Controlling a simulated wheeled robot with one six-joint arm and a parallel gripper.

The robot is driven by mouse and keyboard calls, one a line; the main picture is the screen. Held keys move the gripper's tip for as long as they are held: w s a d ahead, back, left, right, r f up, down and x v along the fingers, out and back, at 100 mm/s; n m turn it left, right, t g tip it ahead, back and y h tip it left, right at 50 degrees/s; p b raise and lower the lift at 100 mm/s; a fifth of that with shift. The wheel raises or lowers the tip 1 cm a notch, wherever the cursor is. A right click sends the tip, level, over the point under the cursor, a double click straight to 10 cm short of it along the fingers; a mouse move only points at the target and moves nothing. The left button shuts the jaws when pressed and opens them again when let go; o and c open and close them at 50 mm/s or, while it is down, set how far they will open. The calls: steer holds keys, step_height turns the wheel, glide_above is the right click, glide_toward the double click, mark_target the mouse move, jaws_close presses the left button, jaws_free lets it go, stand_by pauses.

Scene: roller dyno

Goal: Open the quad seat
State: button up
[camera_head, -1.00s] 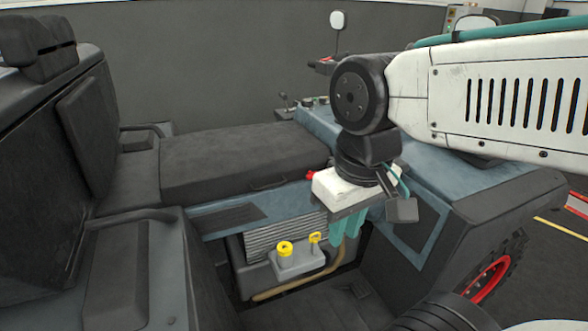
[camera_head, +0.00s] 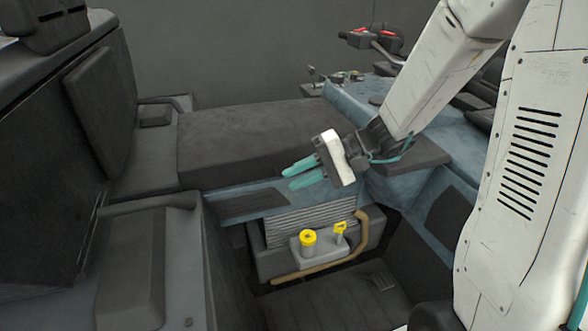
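The quad seat (camera_head: 235,140) is a long dark grey cushion lying flat and closed on the blue quad body (camera_head: 345,105). My gripper (camera_head: 287,175) has a white body and two teal fingers, which point left along the seat's near edge. The fingers are apart with a gap between them, and nothing shows in the gap. The fingers appear close in front of the seat's near side. The seat handle, on that near edge, is hidden behind my gripper or too dark to make out.
A backrest (camera_head: 100,105) stands left. Handlebars (camera_head: 372,40) are at the back right.

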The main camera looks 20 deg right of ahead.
steer(key=w+d+f+m+t+h, duration=0.2)
steer(key=w+d+f+m+t, duration=0.5)
steer(key=w+d+f+t, duration=0.4)
steer(key=shift+g, duration=0.9)
steer(key=x, duration=0.9)
steer(key=shift+w+d+f, duration=0.2)
steer(key=shift+w+f, duration=0.05)
jaws_close()
